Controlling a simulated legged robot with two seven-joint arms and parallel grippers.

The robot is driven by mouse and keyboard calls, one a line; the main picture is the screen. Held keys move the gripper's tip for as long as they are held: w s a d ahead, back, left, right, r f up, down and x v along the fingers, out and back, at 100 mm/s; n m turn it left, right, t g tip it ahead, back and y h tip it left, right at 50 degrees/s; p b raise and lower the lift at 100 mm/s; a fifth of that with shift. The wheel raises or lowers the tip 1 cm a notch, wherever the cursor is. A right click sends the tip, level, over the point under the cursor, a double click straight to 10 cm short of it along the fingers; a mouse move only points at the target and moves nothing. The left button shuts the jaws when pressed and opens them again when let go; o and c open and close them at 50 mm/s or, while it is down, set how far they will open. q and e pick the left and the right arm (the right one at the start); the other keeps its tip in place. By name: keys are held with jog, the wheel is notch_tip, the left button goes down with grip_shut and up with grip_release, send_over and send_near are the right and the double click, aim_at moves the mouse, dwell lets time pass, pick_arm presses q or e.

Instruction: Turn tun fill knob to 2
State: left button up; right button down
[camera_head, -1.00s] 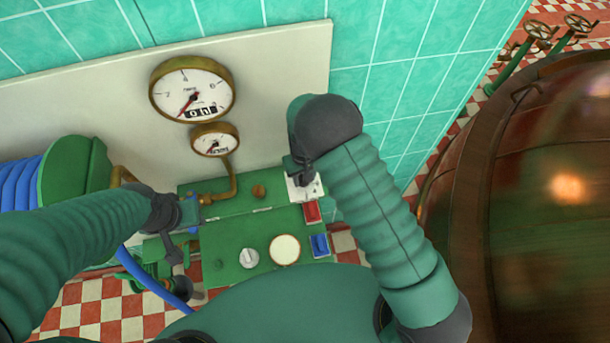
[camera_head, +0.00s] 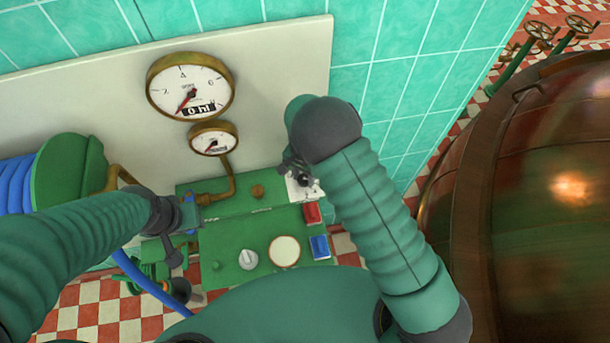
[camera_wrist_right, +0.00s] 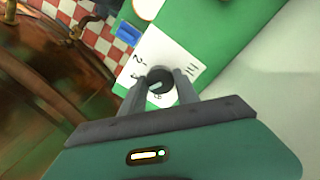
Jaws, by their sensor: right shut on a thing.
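The tun fill knob (camera_wrist_right: 159,79) is a dark round knob with a light pointer mark, on a white plate (camera_wrist_right: 168,52) with printed numbers. A 2 shows at the plate's left side in the right wrist view; I cannot read the pointer's setting surely. My right gripper (camera_wrist_right: 160,88) has its fingers on both sides of the knob and is shut on it. In the head view the right gripper (camera_head: 298,172) is at the white plate (camera_head: 308,194), partly hidden by my arm. My left gripper (camera_head: 182,218) is by the panel's left edge; its fingers are unclear.
The green panel (camera_head: 228,238) carries a red button (camera_head: 312,212), a blue button (camera_head: 319,247), a round white dial (camera_head: 284,251) and a pale knob (camera_head: 248,260). Two brass gauges (camera_head: 190,86) (camera_head: 213,139) are above. A copper kettle (camera_head: 540,200) stands at the right.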

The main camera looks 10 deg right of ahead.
jog(key=m, duration=0.6)
jog(key=shift+w+d+r, duration=0.15)
jog(key=shift+w+r, duration=0.05)
jog(key=shift+w, duration=0.15)
jog(key=m+p, duration=0.1)
jog(key=m, duration=0.5)
jog(key=shift+m, duration=0.3)
jog(key=shift+s, duration=0.1)
jog(key=c, duration=1.2)
grip_release()
jog(key=shift+o, duration=1)
jog(key=shift+f, duration=0.1)
jog(key=shift+o, duration=0.5)
jog(key=shift+d+f, duration=0.1)
jog(key=shift+s, duration=0.1)
